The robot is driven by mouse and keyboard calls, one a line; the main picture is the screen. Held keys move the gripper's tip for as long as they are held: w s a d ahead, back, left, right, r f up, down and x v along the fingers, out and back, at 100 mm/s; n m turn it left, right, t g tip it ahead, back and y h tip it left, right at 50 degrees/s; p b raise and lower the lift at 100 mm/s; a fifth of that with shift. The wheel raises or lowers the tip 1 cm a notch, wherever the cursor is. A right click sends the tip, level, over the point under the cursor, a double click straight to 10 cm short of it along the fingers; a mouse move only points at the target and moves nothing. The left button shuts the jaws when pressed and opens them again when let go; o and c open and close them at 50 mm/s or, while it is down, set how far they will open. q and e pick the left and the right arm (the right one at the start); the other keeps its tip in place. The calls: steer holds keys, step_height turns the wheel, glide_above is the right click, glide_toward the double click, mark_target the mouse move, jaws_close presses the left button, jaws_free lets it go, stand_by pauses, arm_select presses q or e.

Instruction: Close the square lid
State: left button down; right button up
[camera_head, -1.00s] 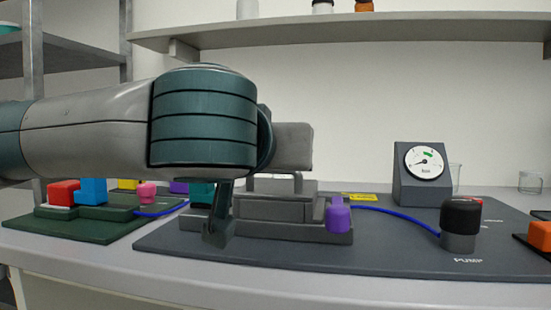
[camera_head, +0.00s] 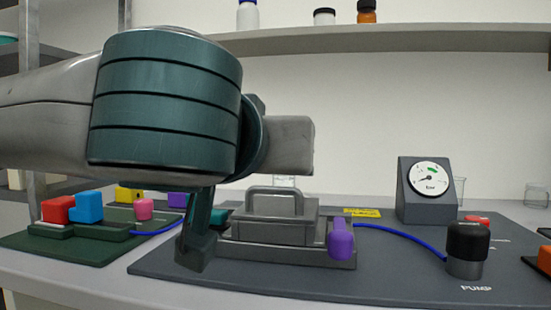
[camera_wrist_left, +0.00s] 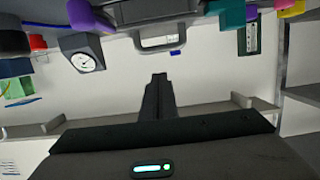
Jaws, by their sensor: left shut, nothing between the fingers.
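The grey square lid (camera_head: 270,221) with its loop handle (camera_head: 275,194) lies level on the grey cell base (camera_head: 290,254) in the head view. The handle also shows upside down at the top of the left wrist view (camera_wrist_left: 162,41). A purple latch piece (camera_head: 341,240) stands upright at the base's right end. A teal latch piece (camera_head: 218,216) is at its left end, partly hidden. My left gripper (camera_head: 194,255) is shut and empty, pointing down just left of the lid and base, in front of the teal piece. My right gripper is out of view.
A gauge (camera_head: 428,190) and a black-capped pump (camera_head: 467,250) stand to the right, with a blue tube (camera_head: 400,232) running from the base. A green board (camera_head: 60,247) with coloured blocks lies at left. A shelf (camera_head: 400,40) runs above.

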arm_select(q)
steer(key=shift+s+a+f, duration=0.15)
steer(key=shift+s+a, duration=0.05)
steer(key=shift+s, duration=0.75)
steer(key=shift+s+a+f, duration=0.1)
steer(key=shift+s+a, duration=0.15)
steer(key=shift+s, duration=0.7)
steer(key=shift+s+a+f, duration=0.15)
steer(key=shift+s+a, duration=0.05)
steer(key=shift+s, duration=0.75)
steer(key=shift+s, duration=0.1)
